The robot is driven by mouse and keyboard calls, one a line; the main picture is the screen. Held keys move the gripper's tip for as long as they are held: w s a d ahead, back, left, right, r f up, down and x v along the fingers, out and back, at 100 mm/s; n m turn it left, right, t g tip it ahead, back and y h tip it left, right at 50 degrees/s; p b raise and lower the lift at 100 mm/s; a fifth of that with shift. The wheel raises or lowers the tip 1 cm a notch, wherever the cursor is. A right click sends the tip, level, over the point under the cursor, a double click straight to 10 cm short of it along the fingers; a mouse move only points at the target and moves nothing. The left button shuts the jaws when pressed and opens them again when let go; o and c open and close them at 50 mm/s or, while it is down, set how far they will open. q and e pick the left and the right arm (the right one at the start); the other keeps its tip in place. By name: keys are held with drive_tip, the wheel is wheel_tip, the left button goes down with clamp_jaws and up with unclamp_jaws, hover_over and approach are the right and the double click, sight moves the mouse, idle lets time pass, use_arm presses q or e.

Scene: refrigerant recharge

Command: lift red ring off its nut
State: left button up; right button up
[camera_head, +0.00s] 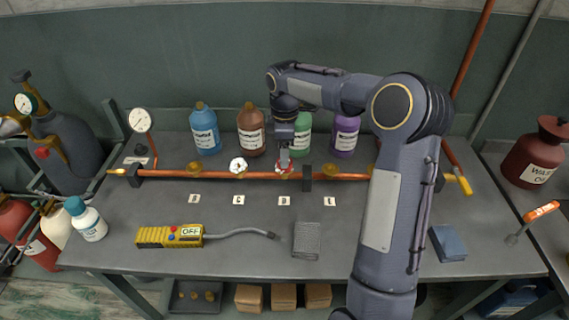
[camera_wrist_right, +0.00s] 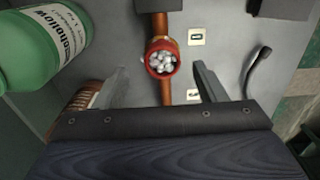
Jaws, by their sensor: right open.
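The red ring (camera_head: 284,171) sits on the copper pipe behind the "D" label in the head view. In the right wrist view the red ring (camera_wrist_right: 176,68) surrounds a cluster of white bubble-like blobs (camera_wrist_right: 161,62) that hides the nut. My right gripper (camera_head: 284,160) points down at the ring from above. In the wrist view its two fingers (camera_wrist_right: 161,72) are spread apart, one on each side of the ring, with gaps visible between them and it. It holds nothing. My left gripper is not in view.
The copper pipe (camera_head: 345,177) runs across the bench in dark clamps. Blue (camera_head: 205,135), brown (camera_head: 251,140), green (camera_head: 302,145) and purple (camera_head: 345,140) bottles stand close behind it. A yellow detector (camera_head: 170,236) and grey pad (camera_head: 306,240) lie in front.

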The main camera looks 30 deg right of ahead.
drive_tip(key=shift+s+a+f, duration=0.1)
drive_tip(key=shift+f, duration=1.65)
drive_tip(key=c, duration=1)
drive_tip(key=shift+r, duration=0.15)
